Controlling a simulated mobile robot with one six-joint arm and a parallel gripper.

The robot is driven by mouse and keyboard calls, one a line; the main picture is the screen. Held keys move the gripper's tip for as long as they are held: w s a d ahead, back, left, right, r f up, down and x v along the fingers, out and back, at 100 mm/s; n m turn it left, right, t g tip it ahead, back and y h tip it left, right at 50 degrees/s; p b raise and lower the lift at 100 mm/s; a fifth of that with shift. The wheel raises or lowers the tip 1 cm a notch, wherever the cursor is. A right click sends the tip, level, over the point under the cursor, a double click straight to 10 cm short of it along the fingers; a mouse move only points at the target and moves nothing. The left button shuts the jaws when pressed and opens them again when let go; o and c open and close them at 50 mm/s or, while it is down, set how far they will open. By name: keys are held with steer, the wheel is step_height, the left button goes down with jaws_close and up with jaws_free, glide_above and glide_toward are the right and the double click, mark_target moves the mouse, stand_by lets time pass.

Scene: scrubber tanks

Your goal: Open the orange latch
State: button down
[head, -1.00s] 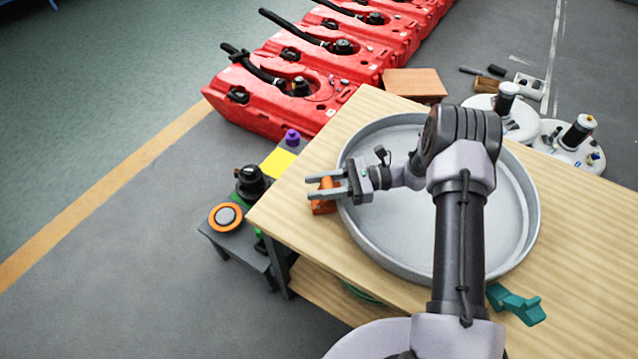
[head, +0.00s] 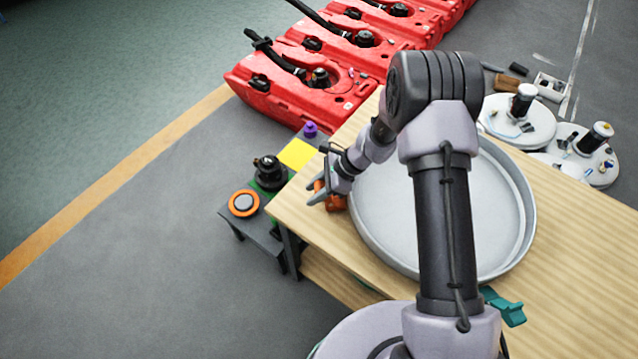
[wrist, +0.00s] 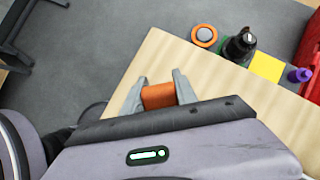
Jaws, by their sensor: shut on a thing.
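The orange latch (head: 336,203) is at the left rim of the round grey pan on the wooden table. My gripper (head: 315,194) reaches down to it from the upper right, its fingers tilted down and left. In the wrist view, an orange part of the latch (wrist: 158,96) fills the space between the two grey fingertips of my gripper (wrist: 158,92). My gripper is shut on it. My fingers and wrist hide part of the latch, and I cannot tell whether it is open.
The round pan (head: 440,262) takes up much of the table (head: 567,230). A low stand to the left holds an orange-ringed disc (head: 244,203), a black fitting (head: 267,171) and a purple knob (head: 310,129). A teal clamp (head: 505,306) is at the pan's near side. Red tanks (head: 300,95) stand behind.

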steer(key=h+p, duration=0.1)
steer(key=a+h+p, duration=0.1)
steer(key=p, duration=0.1)
steer(key=shift+f+h+p, duration=0.3)
steer(key=shift+f+h, duration=0.1)
steer(key=shift+a+f+h+p, duration=0.15)
steer(key=shift+f+h+p, duration=0.5)
steer(key=shift+p, duration=0.45)
steer(key=shift+s+t, duration=0.1)
steer(key=shift+t, duration=0.2)
steer(key=c, duration=1)
jaws_free()
steer(key=shift+o, duration=0.2)
steer(key=p+v, duration=0.4)
steer(key=v, duration=1.3)
steer(key=shift+r, duration=0.25)
steer(key=shift+a, duration=0.1)
